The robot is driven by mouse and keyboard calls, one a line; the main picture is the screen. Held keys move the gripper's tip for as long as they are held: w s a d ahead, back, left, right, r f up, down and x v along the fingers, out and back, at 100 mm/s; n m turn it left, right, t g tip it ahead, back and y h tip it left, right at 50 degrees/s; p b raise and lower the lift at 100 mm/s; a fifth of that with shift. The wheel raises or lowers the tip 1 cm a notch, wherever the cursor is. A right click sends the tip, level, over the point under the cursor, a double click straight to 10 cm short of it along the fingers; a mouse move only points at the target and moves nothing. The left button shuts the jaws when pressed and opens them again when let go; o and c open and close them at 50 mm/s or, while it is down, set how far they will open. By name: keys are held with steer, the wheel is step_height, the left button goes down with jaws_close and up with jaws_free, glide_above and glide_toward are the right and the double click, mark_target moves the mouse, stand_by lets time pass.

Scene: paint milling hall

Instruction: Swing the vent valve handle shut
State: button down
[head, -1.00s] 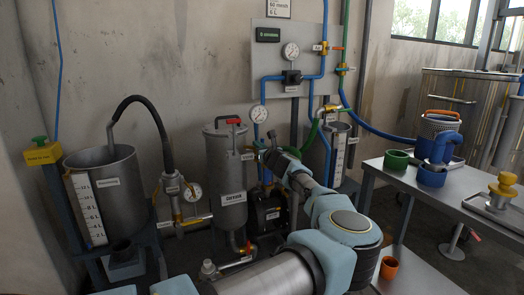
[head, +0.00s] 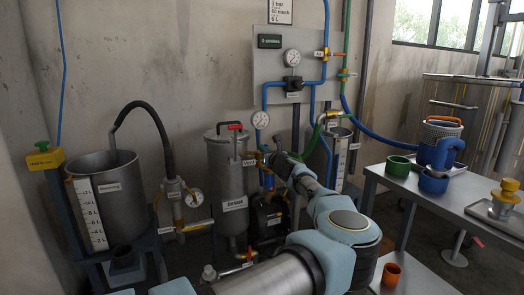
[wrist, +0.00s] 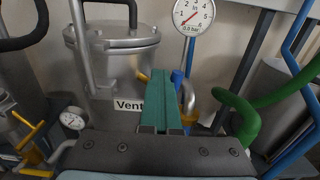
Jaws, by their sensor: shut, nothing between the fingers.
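My gripper (wrist: 156,60) has green fingers shut together and empty, pointing at the space right of the vessel. They cover part of the valve area, so the handle's angle and any contact cannot be told. In the head view my gripper (head: 270,156) is beside the vessel's upper right, partly hidden by my wrist.
A pressure gauge (wrist: 193,16) and a blue pipe stand behind my fingers. A green hose (wrist: 240,115) curves close on the right. A small gauge (wrist: 73,121) and yellow fitting are at lower left. A table (head: 475,200) with green and blue cups stands at right.

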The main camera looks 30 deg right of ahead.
steer(key=shift+d, duration=0.15)
steer(key=shift+s+d, duration=0.15)
steer(key=shift+d, duration=0.5)
steer(key=shift+d+f, duration=0.15)
steer(key=shift+d, duration=0.6)
steer(key=shift+s+d+f, duration=0.1)
steer(key=shift+d, duration=0.05)
steer(key=shift+d+f+b, duration=0.25)
steer(key=shift+d+b, duration=0.2)
steer(key=shift+d, duration=0.1)
